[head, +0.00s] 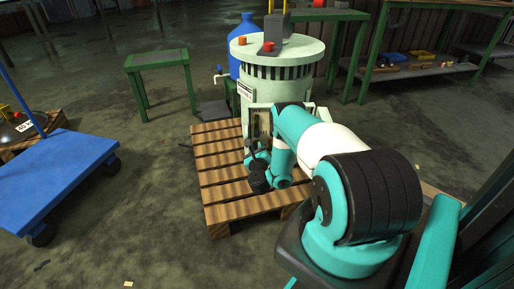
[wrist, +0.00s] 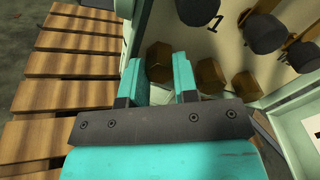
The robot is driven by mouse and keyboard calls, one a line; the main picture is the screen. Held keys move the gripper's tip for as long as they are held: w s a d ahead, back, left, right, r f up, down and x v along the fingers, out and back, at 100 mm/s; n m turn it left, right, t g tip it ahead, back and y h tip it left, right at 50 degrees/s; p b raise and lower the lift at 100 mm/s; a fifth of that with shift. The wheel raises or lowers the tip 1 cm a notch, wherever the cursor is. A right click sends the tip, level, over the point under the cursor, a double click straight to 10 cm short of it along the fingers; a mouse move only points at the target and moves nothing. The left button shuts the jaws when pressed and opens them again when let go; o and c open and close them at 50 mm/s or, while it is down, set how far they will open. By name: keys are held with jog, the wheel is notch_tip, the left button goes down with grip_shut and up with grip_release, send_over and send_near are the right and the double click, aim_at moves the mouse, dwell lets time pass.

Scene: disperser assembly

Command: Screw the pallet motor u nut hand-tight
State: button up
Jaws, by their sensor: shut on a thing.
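The pale green machine (head: 284,85) stands upright on a wooden pallet, with an open box on its front side. In the wrist view, the box's light panel (wrist: 232,45) carries a row of brass hex nuts and dark round caps. My gripper (wrist: 162,75) reaches in from below, its two teal fingers either side of the leftmost brass nut (wrist: 158,60), shut on it. I take this as the u nut; no letter shows beside it. Whether it is fully seated cannot be told. A middle nut (wrist: 210,75) and a right nut (wrist: 247,85) sit beside it.
The wooden pallet (head: 217,177) extends left of my arm. A blue cart (head: 65,178) stands at the left, and a small green table (head: 160,75) at the back left. Dark caps (wrist: 265,33) stick out close above the nuts. Open floor lies between cart and pallet.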

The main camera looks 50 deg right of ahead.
jog(key=shift+a+m, duration=0.1)
jog(key=shift+m, duration=1.3)
jog(key=o, duration=0.9)
jog(key=shift+p, duration=0.35)
